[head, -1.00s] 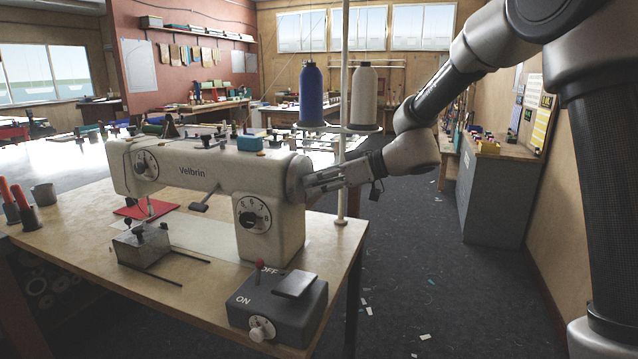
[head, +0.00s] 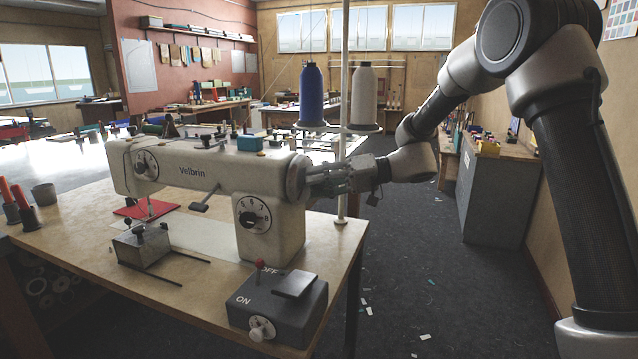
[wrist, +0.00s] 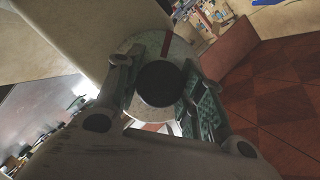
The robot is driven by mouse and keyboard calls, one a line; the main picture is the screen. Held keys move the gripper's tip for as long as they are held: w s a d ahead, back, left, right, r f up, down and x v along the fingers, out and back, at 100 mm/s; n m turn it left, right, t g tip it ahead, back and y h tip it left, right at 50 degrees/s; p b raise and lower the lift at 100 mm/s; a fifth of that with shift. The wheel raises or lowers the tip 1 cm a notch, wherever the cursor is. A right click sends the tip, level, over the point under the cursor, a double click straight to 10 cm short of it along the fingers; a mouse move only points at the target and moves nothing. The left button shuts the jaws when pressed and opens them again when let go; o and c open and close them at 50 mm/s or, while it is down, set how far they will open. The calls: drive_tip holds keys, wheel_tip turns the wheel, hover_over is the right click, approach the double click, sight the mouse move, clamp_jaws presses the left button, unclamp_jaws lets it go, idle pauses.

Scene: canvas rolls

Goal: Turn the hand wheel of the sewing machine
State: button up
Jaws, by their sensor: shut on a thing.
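The cream sewing machine (head: 200,172), lettered Velbrin, stands on the wooden table. Its hand wheel (head: 296,178) is at the right end of the machine, facing my arm. My gripper (head: 318,178) reaches in from the right, level with the wheel, its fingers shut on the wheel. In the wrist view, the pale rim of the wheel (wrist: 180,55) and its dark round hub (wrist: 159,83) lie between the two fingers. The exact finger contact is partly hidden. A red cloth (head: 146,207) lies under the needle.
A switch box (head: 277,307) with a red-knobbed lever sits at the table's front right corner. A pale thread-stand pole (head: 342,190) rises close to my gripper, holding a blue cone (head: 312,95) and a white cone (head: 364,97).

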drive_tip(key=m, duration=0.2)
drive_tip(key=m+y, duration=0.1)
drive_tip(key=shift+f+m+g+y, duration=0.1)
drive_tip(key=shift+m+g+y, duration=0.2)
drive_tip(key=shift+m, duration=0.1)
drive_tip(key=m+y, duration=0.1)
drive_tip(key=m, duration=0.3)
drive_tip(key=shift+y, duration=0.4)
drive_tip(key=m+t+y, duration=0.1)
drive_tip(key=m, duration=0.4)
drive_tip(key=shift+m+t+y, duration=0.35)
drive_tip(key=shift+m+t, duration=0.3)
drive_tip(key=shift+m, duration=0.85)
drive_tip(key=shift+m+t+y, duration=0.35)
drive_tip(key=shift+m+t, duration=0.3)
drive_tip(key=shift+m, duration=0.85)
drive_tip(key=o, duration=1)
drive_tip(key=shift+o, duration=0.2)
drive_tip(key=shift+d, duration=0.1)
